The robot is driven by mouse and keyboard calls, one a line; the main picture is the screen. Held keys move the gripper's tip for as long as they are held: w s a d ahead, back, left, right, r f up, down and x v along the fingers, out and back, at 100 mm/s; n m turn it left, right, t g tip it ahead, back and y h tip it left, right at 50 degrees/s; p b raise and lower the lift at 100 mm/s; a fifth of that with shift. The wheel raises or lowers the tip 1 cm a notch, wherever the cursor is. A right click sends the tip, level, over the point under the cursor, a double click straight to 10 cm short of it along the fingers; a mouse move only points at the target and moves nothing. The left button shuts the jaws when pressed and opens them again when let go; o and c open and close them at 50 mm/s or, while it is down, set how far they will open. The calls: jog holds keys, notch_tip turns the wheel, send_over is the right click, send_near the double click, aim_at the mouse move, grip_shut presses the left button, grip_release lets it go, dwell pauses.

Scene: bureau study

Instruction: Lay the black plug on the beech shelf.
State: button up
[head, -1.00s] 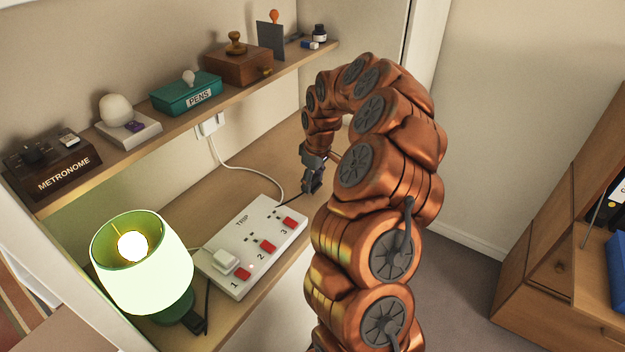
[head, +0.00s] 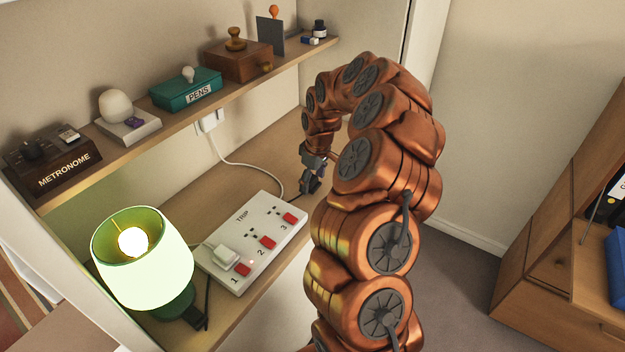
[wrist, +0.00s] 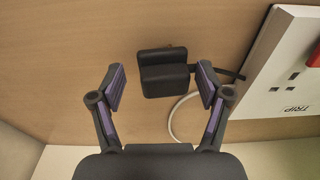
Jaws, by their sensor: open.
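The black plug (wrist: 163,72) lies on the wooden lower surface (wrist: 60,60), with a dark cord running right toward the socket strip. My gripper (wrist: 160,86) is open, its two fingertips apart on either side of the plug, with gaps showing between them and it. In the head view my gripper (head: 311,184) is low over the lower board, beyond the strip's far end; the plug is hard to make out there. A pale wooden shelf (head: 128,158), likely the beech shelf, runs along the wall above.
The white socket strip (head: 262,228) has a white plug (head: 222,256) at socket 1. A lit green lamp (head: 145,262) stands front left. The shelf holds a metronome (head: 60,165), a pens box (head: 187,90), a wooden box (head: 238,64) and other small items, with narrow gaps between.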

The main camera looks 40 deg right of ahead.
aim_at(317, 185)
jog(key=shift+r, duration=0.1)
jog(key=shift+r, duration=0.5)
notch_tip(317, 185, up, 10)
jog(key=s+b, duration=0.1)
jog(key=b, duration=0.3)
jog(key=s+a+r, duration=0.3)
jog(key=s+a, duration=0.2)
jog(key=a, duration=0.4)
jog(key=s+a+r, duration=0.2)
jog(key=s+a, duration=0.3)
jog(key=a, duration=0.4)
jog(key=s+a+f+m+g, duration=0.1)
jog(key=s+a+f, duration=0.1)
jog(key=s, duration=0.6)
jog(key=s+a+f+m+g, duration=0.1)
jog(key=s+a+f, duration=0.1)
jog(key=s, duration=0.6)
jog(key=s+a+f+m+g, duration=0.1)
jog(key=s+a, duration=0.3)
jog(key=s, duration=0.4)
jog(key=shift+f+m, duration=0.4)
jog(key=shift+f, duration=0.25)
